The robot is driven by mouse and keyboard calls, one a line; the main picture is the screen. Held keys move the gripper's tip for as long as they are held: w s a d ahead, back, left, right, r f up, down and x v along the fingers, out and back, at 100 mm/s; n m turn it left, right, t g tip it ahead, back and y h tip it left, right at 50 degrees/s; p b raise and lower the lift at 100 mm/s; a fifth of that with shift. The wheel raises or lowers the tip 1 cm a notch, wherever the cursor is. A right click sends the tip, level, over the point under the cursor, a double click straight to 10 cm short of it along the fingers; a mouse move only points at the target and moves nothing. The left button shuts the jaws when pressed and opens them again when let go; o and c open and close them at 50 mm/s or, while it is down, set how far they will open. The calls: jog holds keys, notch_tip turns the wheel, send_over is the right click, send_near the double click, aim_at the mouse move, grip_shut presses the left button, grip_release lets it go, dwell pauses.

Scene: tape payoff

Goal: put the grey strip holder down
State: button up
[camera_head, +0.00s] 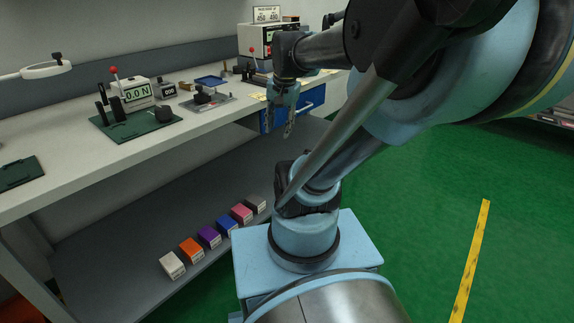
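My gripper (278,132) hangs fingers down in front of the bench's right part, near the blue drawer unit. Its two fingertips look apart, and I see nothing clear between them. I cannot pick out a grey strip holder for sure. A flat grey plate with a dark block (208,100) lies on the bench, left of my gripper, but I cannot tell whether it is the holder.
The bench top (50,187) bears a green-based force tester (125,128), a small display box (165,88), a blue tray (210,81) and a dark green plate (20,172). Several coloured boxes (209,236) line the lower shelf. Blue drawers (312,101) stand below the bench.

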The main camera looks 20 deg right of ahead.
jog(key=s+f+n, duration=0.7)
jog(key=s+f, duration=0.1)
jog(key=f, duration=0.1)
jog(key=shift+s+d+f+h, duration=0.25)
jog(key=shift+s+d+h, duration=0.05)
jog(key=shift+w+f, duration=0.2)
jog(key=shift+w, duration=0.25)
